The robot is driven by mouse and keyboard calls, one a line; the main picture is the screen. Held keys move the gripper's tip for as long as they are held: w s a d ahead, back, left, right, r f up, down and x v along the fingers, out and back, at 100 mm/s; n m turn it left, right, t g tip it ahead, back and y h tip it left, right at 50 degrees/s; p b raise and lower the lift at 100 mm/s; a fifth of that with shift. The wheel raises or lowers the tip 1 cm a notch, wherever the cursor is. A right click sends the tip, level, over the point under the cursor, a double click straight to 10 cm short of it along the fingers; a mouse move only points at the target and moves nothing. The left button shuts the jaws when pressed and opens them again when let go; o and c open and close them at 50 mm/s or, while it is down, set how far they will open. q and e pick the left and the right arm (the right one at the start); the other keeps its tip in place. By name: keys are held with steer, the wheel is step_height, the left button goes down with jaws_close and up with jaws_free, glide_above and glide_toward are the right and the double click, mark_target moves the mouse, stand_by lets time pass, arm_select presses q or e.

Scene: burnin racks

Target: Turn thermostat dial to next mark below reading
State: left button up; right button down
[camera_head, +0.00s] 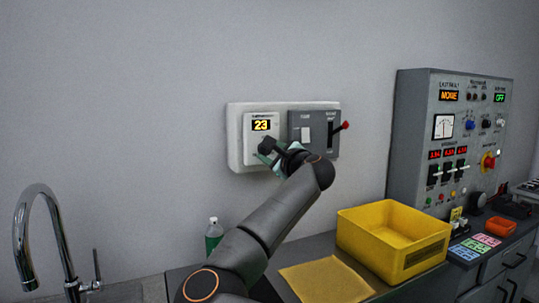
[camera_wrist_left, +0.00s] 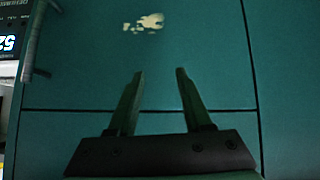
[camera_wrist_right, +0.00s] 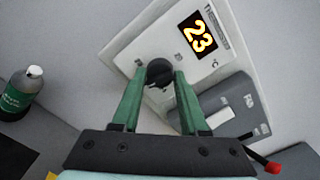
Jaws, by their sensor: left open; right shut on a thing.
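The white thermostat (camera_head: 248,124) is on a wall plate (camera_head: 236,157) and its display reads 23. It also shows in the right wrist view (camera_wrist_right: 222,68), with the display (camera_wrist_right: 198,36) tilted. The black dial (camera_wrist_right: 159,73) sits below the display, with small marks around it that are too small to read. My right gripper (camera_wrist_right: 160,76) is shut on the dial, one green finger on each side. In the head view the right gripper (camera_head: 270,150) covers most of the dial. My left gripper (camera_wrist_left: 154,75) is open and empty in front of a teal panel (camera_wrist_left: 85,90).
A grey switch box (camera_head: 322,118) with a red-tipped lever (camera_head: 345,126) is right beside the thermostat. Below are a green bottle (camera_head: 213,236), a yellow bin (camera_head: 392,241), a yellow cloth (camera_head: 326,279) and a tap (camera_head: 42,190). A control panel (camera_head: 411,105) stands at right.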

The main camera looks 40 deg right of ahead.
arm_select(q)
steer(key=r+p, duration=0.1)
steer(key=a+r+p, duration=0.1)
steer(key=p, duration=0.1)
steer(key=r+p, duration=0.1)
steer(key=shift+s+a+r+p, duration=0.2)
steer(key=shift+s+r+p, duration=0.05)
steer(key=shift+s+p, duration=0.1)
arm_select(e)
steer(key=n, duration=2.6)
steer(key=shift+r, duration=0.3)
steer(key=shift+n, duration=0.3)
steer(key=c, duration=0.8)
jaws_free()
steer(key=shift+c, duration=0.2)
steer(key=o, duration=0.4)
steer(key=shift+f, duration=0.15)
